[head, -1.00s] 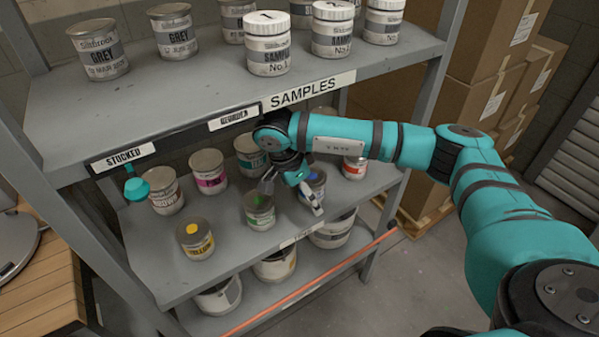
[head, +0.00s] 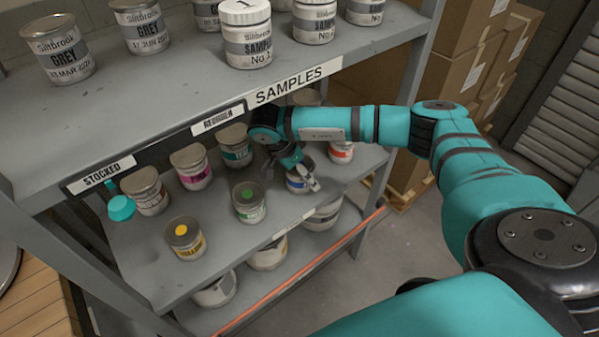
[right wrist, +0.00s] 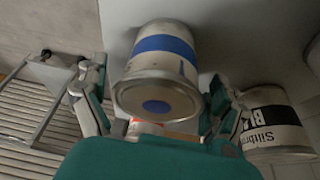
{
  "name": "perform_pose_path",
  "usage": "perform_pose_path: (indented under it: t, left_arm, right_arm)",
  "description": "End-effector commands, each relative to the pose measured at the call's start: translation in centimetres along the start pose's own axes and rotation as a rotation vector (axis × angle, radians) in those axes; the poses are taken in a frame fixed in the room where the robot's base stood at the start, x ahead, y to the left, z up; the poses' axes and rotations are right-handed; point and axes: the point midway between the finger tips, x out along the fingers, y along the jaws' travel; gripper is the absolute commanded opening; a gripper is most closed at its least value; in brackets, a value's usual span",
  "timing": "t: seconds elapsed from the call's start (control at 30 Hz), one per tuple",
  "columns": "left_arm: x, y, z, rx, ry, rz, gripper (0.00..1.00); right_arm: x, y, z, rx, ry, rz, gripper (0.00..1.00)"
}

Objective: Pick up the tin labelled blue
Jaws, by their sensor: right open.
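The blue tin (head: 297,182) stands on the middle shelf, partly hidden by my right gripper. In the right wrist view the tin (right wrist: 162,65) shows a blue band and a blue dot on its lid. My right gripper (head: 301,176) is open, with its fingers on either side of the tin. The right wrist view shows the gripper (right wrist: 158,100) with a finger left and right of the tin; whether they touch it I cannot tell.
Close by stand a green tin (head: 248,202), a teal-labelled tin (head: 236,150) and a red-labelled tin (head: 341,152). Yellow (head: 186,238), magenta (head: 191,168) and brown (head: 146,192) tins stand farther left. The upper shelf (head: 150,98) overhangs them. A black-labelled tin (right wrist: 272,120) shows in the wrist view.

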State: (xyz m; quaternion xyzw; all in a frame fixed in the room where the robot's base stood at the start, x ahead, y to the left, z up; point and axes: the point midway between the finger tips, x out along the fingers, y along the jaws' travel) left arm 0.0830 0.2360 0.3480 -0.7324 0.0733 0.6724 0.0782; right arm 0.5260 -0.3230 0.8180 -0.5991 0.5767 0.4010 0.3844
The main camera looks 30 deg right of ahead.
Motion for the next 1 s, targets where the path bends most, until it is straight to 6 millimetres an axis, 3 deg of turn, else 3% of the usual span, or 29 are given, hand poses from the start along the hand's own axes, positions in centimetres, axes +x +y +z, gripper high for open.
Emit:
perform_pose_path:
  t: [0.2, 0.7, 1.0]
  left_arm:
    - [0.0, -0.2, -1.4, 0.001, 0.022, -0.002, 0.40]
    - [0.0, 0.0, -0.1, 0.001, 0.002, 0.000, 0.40]
    - [0.0, 0.0, -0.2, 0.001, 0.002, 0.000, 0.40]
  right_arm:
    - [0.1, 0.0, 0.0, 0.000, 0.000, -0.001, 0.97]
    - [0.0, 0.0, 0.0, 0.001, -0.001, 0.000, 0.31]
    - [-0.1, -0.1, 0.0, 0.002, -0.001, -0.002, 0.30]
